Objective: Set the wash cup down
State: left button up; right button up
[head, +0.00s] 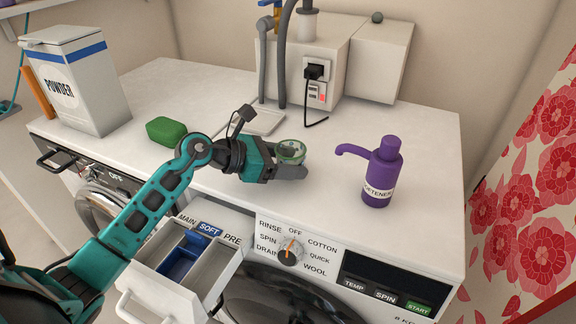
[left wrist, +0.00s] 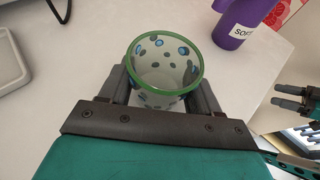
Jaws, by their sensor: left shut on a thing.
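The wash cup (left wrist: 165,65) is a small pale see-through cup with a green rim and dark and blue spots. My left gripper (head: 290,160) is shut on it, with one finger on each side in the left wrist view. In the head view the cup (head: 291,150) is upright over the white worktop (head: 235,95), partly hidden by the fingers. I cannot tell whether its base touches the worktop. At the right edge of the left wrist view, the grey fingers of my right gripper (left wrist: 289,96) show a gap between them.
A purple softener bottle (head: 382,175) stands right of the cup, its spout pointing left. A green block (head: 166,131), a powder box (head: 82,85) and a flat tray (head: 254,121) are to the left. The detergent drawer (head: 140,290) is pulled out below. Worktop between cup and bottle is clear.

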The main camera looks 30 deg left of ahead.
pick_arm(q)
jog(key=shift+f, duration=0.55)
jog(key=o, duration=1)
jog(key=shift+o, duration=0.2)
jog(key=shift+r, duration=0.25)
jog(key=v, duration=1)
jog(key=shift+s+a+r, duration=0.1)
jog(key=shift+s+a, duration=0.1)
jog(key=shift+s, duration=0.1)
jog(key=shift+s+a+r, duration=0.3)
jog(key=shift+s+a, duration=0.1)
jog(key=shift+s, duration=0.05)
